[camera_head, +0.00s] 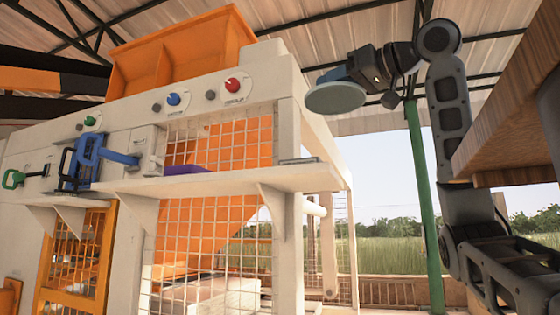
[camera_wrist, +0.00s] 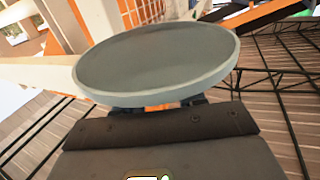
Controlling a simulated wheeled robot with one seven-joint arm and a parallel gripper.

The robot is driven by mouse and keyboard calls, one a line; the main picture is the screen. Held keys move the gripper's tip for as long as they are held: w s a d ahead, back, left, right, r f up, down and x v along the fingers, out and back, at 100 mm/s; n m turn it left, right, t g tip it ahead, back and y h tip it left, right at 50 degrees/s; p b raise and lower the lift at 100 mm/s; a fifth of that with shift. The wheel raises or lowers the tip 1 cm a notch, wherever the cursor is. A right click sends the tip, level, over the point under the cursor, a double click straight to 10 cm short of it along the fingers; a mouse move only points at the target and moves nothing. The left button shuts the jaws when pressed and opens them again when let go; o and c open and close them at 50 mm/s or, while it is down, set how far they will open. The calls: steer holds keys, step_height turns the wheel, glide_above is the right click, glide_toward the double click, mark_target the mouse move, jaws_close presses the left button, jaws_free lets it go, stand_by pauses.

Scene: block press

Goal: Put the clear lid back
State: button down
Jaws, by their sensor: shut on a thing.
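A round, flat, grey-green disc, which seems to be the lid (camera_head: 335,98), hangs in the air at the upper middle of the head view, right of the press. It looks opaque rather than clear. A container for the lid cannot be made out.
The pale press has a shelf (camera_head: 230,181) left of and below the lid. A purple thing (camera_head: 185,169) and a small dark item (camera_head: 298,160) lie on it. Blue clamp-like handle (camera_head: 90,155) at left. A wooden surface (camera_head: 510,125) is at right, a green post (camera_head: 424,200) between.

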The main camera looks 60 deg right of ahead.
steer(key=shift+w+a+r, duration=0.15)
steer(key=shift+a+r, duration=0.05)
steer(key=shift+a, duration=0.4)
steer(key=shift+w+f, duration=0.15)
steer(key=shift+w, duration=0.15)
steer(key=w+d+f, duration=0.2)
steer(key=w, duration=0.1)
steer(key=w+d+f+p, duration=0.1)
steer(key=w+d+f, duration=0.1)
steer(key=w, duration=0.1)
steer(key=w+d+f+p, duration=0.1)
steer(key=w+d+f, duration=0.1)
steer(key=shift+w+d+f, duration=0.2)
steer(key=shift+w+f, duration=0.05)
steer(key=shift+w, duration=0.15)
steer(key=shift+f+p, duration=0.4)
steer(key=shift+f, duration=1.65)
steer(key=shift+f, duration=0.15)
steer(key=c, duration=0.7)
jaws_free()
steer(key=shift+o, duration=0.2)
